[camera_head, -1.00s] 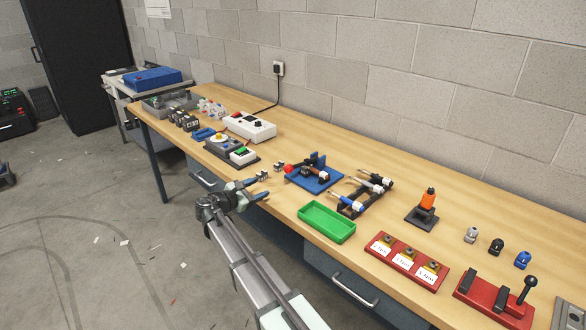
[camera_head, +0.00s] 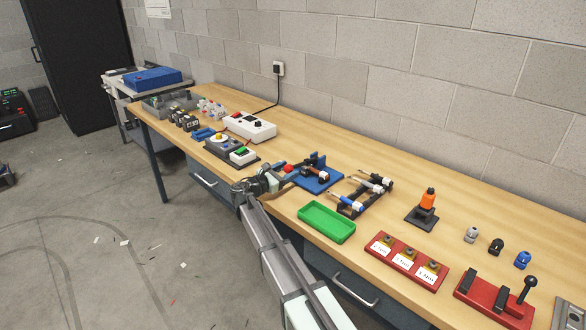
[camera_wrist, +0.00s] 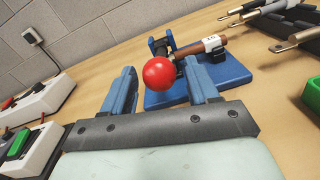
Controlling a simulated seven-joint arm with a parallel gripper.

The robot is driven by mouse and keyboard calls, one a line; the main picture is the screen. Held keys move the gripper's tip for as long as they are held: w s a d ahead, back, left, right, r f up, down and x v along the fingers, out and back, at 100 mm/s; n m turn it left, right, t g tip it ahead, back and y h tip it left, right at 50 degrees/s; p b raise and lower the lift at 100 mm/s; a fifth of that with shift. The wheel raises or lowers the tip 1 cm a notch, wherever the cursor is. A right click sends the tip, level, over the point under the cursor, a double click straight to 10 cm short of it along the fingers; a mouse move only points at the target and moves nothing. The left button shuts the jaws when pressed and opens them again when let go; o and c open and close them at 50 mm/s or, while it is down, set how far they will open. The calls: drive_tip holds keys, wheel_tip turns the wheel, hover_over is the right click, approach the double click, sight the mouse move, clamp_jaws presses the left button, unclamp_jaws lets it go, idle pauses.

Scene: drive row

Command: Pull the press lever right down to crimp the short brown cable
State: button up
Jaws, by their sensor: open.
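The press is a blue base (camera_head: 322,183) with a blue upright, on the bench; it also shows in the wrist view (camera_wrist: 232,72). Its lever ends in a red ball knob (camera_wrist: 159,73), which shows in the head view (camera_head: 288,168) too. The short brown cable (camera_wrist: 190,47), with a white tag, lies in the press behind the knob; in the head view it is small (camera_head: 318,175). My gripper (camera_wrist: 160,84) is open, its two blue fingers on either side of the red knob in the wrist view. Whether they touch it I cannot tell.
A rack of cables (camera_head: 362,192) stands right of the press, close by. A green tray (camera_head: 327,222) lies in front. A device with a green button (camera_head: 240,155) and a white box (camera_head: 250,126) stand to the left.

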sight(293, 167)
drive_tip(key=shift+x, duration=1.75)
clamp_jaws()
